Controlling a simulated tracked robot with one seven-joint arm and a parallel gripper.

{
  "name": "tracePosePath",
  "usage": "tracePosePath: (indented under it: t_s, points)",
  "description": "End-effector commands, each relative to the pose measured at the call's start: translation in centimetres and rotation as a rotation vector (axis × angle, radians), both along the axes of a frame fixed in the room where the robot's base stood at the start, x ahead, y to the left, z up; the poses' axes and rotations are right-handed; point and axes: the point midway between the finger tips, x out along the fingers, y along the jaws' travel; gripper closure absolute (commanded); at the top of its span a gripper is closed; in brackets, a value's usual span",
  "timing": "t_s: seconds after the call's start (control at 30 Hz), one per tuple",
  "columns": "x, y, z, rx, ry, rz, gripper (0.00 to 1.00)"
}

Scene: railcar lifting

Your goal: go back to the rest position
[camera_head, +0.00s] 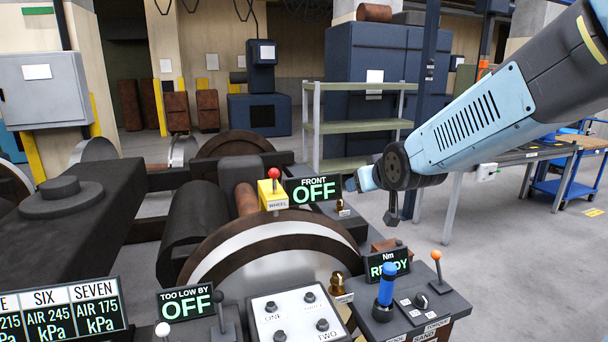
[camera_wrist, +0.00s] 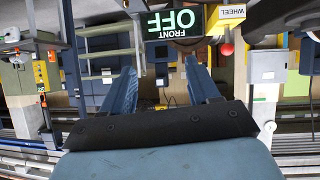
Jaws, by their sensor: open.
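My gripper (camera_head: 356,181) is at the end of my arm, which comes in from the right edge of the head view. It is held in the air just right of the FRONT display (camera_head: 314,190), which reads OFF. In the wrist view my gripper (camera_wrist: 162,82) has its two blue fingers spread apart with nothing between them. The wrist view is upside down, with the FRONT display (camera_wrist: 175,20) at the top beyond the fingers. In the head view the fingers are small and partly hidden by my wrist. Whether they touch the display's edge cannot be told.
A yellow WHEEL block (camera_head: 272,197) with a red-knobbed lever stands left of the FRONT display. A blue handle (camera_head: 386,285) and an orange-knobbed lever (camera_head: 436,264) stand on the lower-right console. A green shelf rack (camera_head: 360,127) is behind.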

Motion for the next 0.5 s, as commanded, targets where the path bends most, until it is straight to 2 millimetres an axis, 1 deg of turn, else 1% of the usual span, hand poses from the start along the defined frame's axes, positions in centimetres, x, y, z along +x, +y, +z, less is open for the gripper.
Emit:
tracePosePath:
  t_s: [0.03, 0.17, 0.2, 0.27, 0.3, 0.37, 0.4, 0.47, 0.5]
  points:
    - [-1.4, -1.2, 0.6, -0.001, 0.031, -0.024, 0.4]
    - [-5.2, -3.6, 1.1, -0.004, 0.134, -0.08, 0.4]
    - [-6.5, -4.3, 1.2, -0.004, 0.166, -0.097, 0.4]
    - [-8.4, -5.2, 1.3, -0.003, 0.213, -0.123, 0.4]
    - [-9.8, -5.8, 1.3, -0.002, 0.246, -0.14, 0.4]
    - [-11.9, -6.7, 1.4, -0.001, 0.294, -0.164, 0.4]
    - [-13.3, -7.1, 1.4, 0.0, 0.325, -0.18, 0.4]
    - [-15.5, -7.8, 1.5, 0.003, 0.371, -0.203, 0.4]
    - [-16.9, -8.1, 1.5, 0.005, 0.401, -0.216, 0.4]
